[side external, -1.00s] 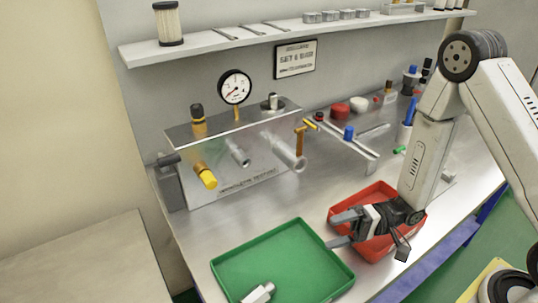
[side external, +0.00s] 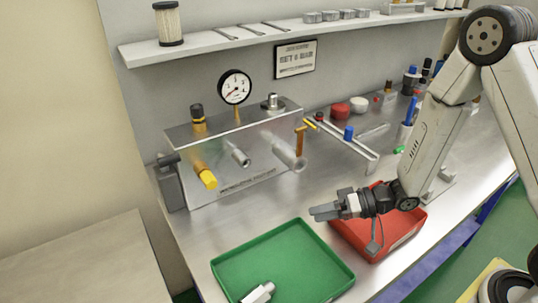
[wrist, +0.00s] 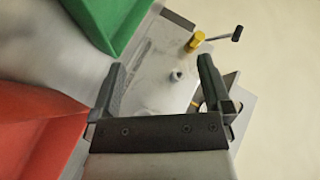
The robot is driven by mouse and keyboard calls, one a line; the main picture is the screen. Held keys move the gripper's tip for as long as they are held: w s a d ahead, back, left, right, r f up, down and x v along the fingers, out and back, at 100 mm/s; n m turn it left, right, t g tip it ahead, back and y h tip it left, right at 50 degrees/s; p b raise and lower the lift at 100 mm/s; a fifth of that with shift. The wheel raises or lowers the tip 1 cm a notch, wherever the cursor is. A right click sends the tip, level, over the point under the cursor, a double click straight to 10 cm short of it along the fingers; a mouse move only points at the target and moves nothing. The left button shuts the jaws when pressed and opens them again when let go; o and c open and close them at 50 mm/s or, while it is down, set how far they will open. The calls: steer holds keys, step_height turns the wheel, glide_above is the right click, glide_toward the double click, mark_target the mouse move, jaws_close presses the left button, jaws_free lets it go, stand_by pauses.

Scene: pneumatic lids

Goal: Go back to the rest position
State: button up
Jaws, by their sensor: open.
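My gripper (side external: 325,212) is above the left part of the red tray (side external: 400,243) in the side view, pointing left toward the metal pneumatic box. In the wrist view my gripper (wrist: 158,85) has its two fingers wide apart with nothing between them. The metal box (side external: 245,175) carries a round gauge (side external: 235,87), a black and yellow fitting on top and a yellow-tipped tube (side external: 206,178) on its front. A green tray (side external: 283,265) lies at the front left, with a white and metal fitting (side external: 260,293) in it.
A rack (side external: 340,137) with an orange handle and a blue-capped piece stands right of the box. Red and white lids, bottles and a blue item sit at the back right. A shelf (side external: 290,35) runs along the wall. Bare metal bench lies between the box and the trays.

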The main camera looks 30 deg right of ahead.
steer(key=w+d+h, duration=0.2)
steer(key=h, duration=0.1)
steer(key=w+d+t+h, duration=0.1)
steer(key=h, duration=0.1)
steer(key=shift+d+r+n, duration=0.25)
steer(key=shift+n, duration=0.15)
steer(key=d+h, duration=0.2)
steer(key=d, duration=0.1)
steer(key=d+r+h, duration=0.1)
steer(key=h, duration=0.1)
steer(key=shift+s+d, duration=0.4)
steer(key=s+d+r+g+h, duration=0.2)
steer(key=s+g, duration=0.4)
steer(key=s, duration=0.4)
steer(key=shift+s+d+r+h, duration=0.35)
steer(key=shift+r+h, duration=0.1)
steer(key=shift+h, duration=0.05)
